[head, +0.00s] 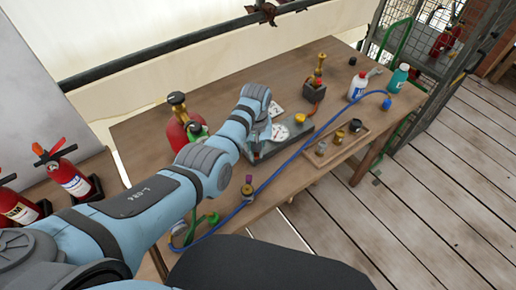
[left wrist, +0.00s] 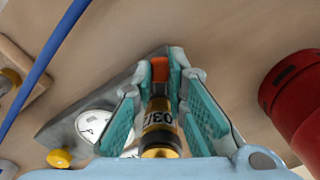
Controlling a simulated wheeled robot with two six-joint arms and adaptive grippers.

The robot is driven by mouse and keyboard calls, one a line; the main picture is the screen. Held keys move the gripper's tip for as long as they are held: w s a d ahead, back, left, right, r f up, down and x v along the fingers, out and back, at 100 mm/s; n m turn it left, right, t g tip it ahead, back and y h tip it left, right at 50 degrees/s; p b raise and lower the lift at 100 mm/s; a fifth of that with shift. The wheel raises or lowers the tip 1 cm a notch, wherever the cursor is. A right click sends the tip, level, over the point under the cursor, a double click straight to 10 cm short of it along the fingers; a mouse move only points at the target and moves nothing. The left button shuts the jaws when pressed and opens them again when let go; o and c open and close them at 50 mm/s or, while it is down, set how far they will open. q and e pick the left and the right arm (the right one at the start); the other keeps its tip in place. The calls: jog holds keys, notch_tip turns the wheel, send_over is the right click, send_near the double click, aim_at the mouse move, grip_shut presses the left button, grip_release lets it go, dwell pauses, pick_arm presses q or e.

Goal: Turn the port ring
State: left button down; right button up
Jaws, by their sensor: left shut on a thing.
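A grey fixture plate (head: 272,147) with white dials and a yellow knob (head: 300,118) lies on the table. It also shows in the left wrist view (left wrist: 60,128). My left gripper (head: 256,150) reaches down at its near left end. In the left wrist view its teal-padded fingers (left wrist: 162,82) are shut around a brass fitting (left wrist: 160,143) with a white "03/" label. An orange-red part (left wrist: 160,68) shows between the fingertips. I cannot tell where the port ring ends and the fitting begins. My right gripper is not in view.
A red cylinder (head: 178,130) stands left of the fixture. A blue hose (head: 275,175) crosses the table in front. A wooden tray (head: 318,160) with small fittings is to the right. White (head: 357,85) and teal (head: 398,78) bottles stand at the far right.

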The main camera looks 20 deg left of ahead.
pick_arm(q)
jog(key=m+p, duration=0.1)
jog(key=a+m, duration=0.1)
jog(key=shift+s+r+m+p, duration=0.1)
jog(key=shift+s+m+p, duration=0.05)
jog(key=shift+m+p, duration=0.2)
jog(key=shift+a+m+p, duration=0.3)
jog(key=shift+m, duration=0.45)
jog(key=shift+a+m, duration=0.4)
jog(key=shift+m, duration=0.6)
jog(key=m, duration=0.2)
jog(key=a+m, duration=0.1)
jog(key=shift+w+f, duration=0.25)
jog(key=shift+w, duration=0.1)
jog(key=shift+w+a+m+b, duration=0.25)
jog(key=shift+m+b, duration=0.1)
jog(key=shift+m, duration=0.65)
jog(key=shift+w+a+m+b, duration=0.15)
jog(key=shift+a+m+b, duration=0.15)
jog(key=shift+m, duration=0.7)
